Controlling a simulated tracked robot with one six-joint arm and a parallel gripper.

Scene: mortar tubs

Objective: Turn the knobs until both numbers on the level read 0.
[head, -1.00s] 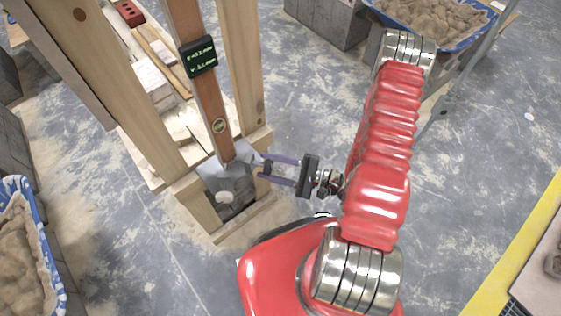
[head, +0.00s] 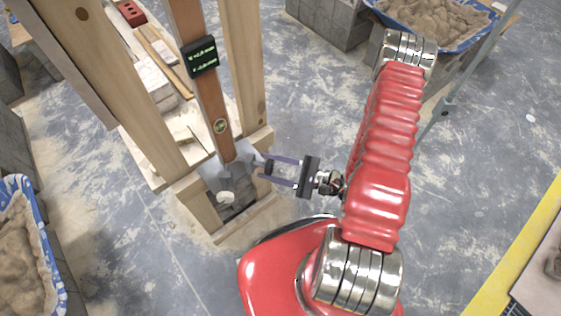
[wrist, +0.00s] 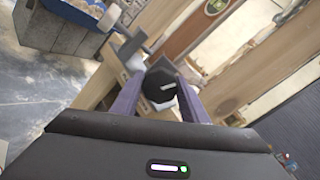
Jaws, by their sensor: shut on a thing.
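The wooden level (head: 214,105) stands upright in the timber frame. Its black display (head: 199,56) shows two green lines, too small to read surely. A round bubble vial (head: 221,126) sits lower on the level. A grey metal bracket (head: 212,172) is at its foot, with a pale knob (head: 225,197) at the front. My gripper (head: 264,170) reaches in from the right at the bracket's right side. In the wrist view, a black round knob (wrist: 161,86) with a white mark sits between the fingers, and my gripper is shut on it.
Timber posts (head: 243,70) flank the level. A wooden pallet (head: 150,178) with bricks and boards lies behind. Blue tubs of mortar stand at the lower left (head: 50,255) and the top right (head: 465,42). Open concrete floor lies to the right.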

